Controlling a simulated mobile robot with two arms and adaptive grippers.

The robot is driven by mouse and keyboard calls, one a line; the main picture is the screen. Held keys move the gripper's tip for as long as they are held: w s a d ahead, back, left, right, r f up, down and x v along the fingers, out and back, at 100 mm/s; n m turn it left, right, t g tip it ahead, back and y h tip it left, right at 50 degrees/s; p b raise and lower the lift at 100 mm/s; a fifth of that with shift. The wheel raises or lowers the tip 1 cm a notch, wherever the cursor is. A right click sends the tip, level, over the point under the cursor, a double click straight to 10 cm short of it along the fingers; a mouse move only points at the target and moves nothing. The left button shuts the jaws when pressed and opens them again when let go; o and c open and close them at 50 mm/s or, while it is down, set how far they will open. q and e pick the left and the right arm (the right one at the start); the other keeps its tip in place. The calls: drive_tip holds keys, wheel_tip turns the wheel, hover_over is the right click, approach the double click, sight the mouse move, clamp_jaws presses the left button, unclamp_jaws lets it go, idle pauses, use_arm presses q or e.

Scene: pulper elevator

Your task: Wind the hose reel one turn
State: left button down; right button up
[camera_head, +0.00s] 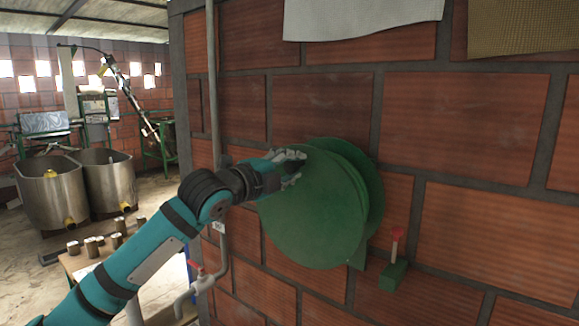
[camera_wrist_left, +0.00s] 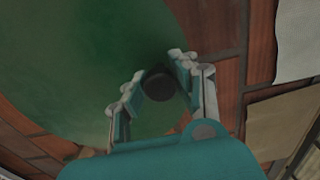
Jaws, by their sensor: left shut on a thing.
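The green hose reel (camera_head: 318,215) is mounted on the brick wall, with its round disc facing me. My left gripper (camera_head: 296,160) is at the upper left edge of the disc. In the left wrist view the disc (camera_wrist_left: 95,65) fills the upper left, and a dark round crank knob (camera_wrist_left: 159,86) sits between the fingers of my left gripper (camera_wrist_left: 155,85). The gripper is shut on this knob. My right gripper is in neither view.
A green bracket with a red-topped lever (camera_head: 394,272) is on the wall right of the reel. A pipe with a red-handled tap (camera_head: 198,272) is below left. Metal tanks (camera_head: 52,195) and a table with several cans (camera_head: 92,247) stand at left.

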use_arm(q)
drive_tip(key=shift+f, duration=0.1)
drive_tip(key=c, duration=1)
unclamp_jaws()
drive_tip(key=shift+v, duration=6)
